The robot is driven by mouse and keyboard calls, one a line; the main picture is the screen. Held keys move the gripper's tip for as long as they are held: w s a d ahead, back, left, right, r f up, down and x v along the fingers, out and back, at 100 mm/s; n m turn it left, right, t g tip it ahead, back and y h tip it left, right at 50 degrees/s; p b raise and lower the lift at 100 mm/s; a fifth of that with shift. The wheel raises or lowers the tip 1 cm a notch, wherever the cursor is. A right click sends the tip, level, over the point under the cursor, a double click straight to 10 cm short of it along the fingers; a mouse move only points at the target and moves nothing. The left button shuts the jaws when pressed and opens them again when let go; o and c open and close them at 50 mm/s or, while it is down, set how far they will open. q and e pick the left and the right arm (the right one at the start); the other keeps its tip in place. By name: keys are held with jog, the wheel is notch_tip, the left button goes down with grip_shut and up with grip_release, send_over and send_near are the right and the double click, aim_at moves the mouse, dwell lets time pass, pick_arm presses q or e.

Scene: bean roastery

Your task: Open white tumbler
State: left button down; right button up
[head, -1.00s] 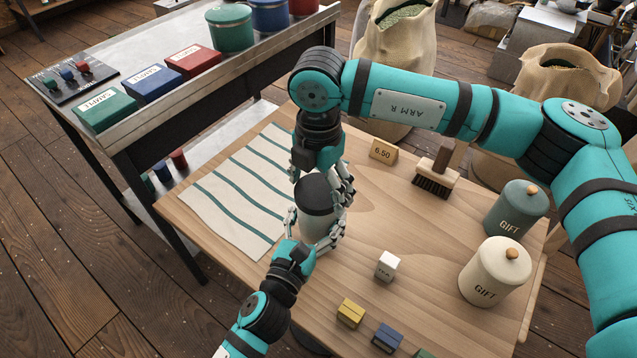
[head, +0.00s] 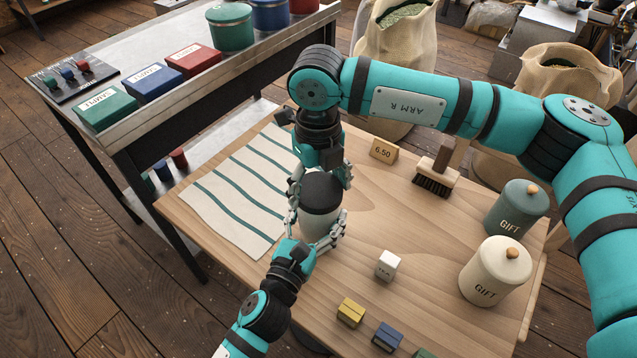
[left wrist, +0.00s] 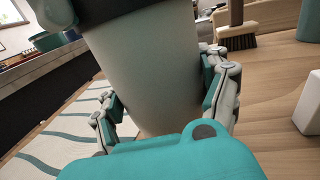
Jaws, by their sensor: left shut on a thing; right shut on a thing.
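The white tumbler (head: 314,229) stands upright on the wooden table, with a black lid (head: 320,194) on top. My left gripper (head: 317,232) is shut around the tumbler's body from the front. In the left wrist view the pale body (left wrist: 152,75) sits between the two fingers, and the lid's dark edge crosses the top. My right gripper (head: 320,182) points down from above and is shut on the lid, a finger at each side. The lid appears seated on the body; the seam is partly hidden by fingers.
A striped cloth (head: 235,190) lies left of the tumbler. A metal bench (head: 150,95) stands beyond the table's left edge.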

jog(key=n, duration=0.4)
jog(key=shift+n, duration=0.4)
jog(key=n, duration=0.6)
jog(key=shift+n, duration=0.3)
jog(key=n, duration=0.4)
jog(key=shift+n, duration=0.3)
jog(key=n, duration=0.6)
jog(key=shift+r, duration=0.1)
jog(key=shift+r, duration=0.1)
jog(key=shift+r, duration=1)
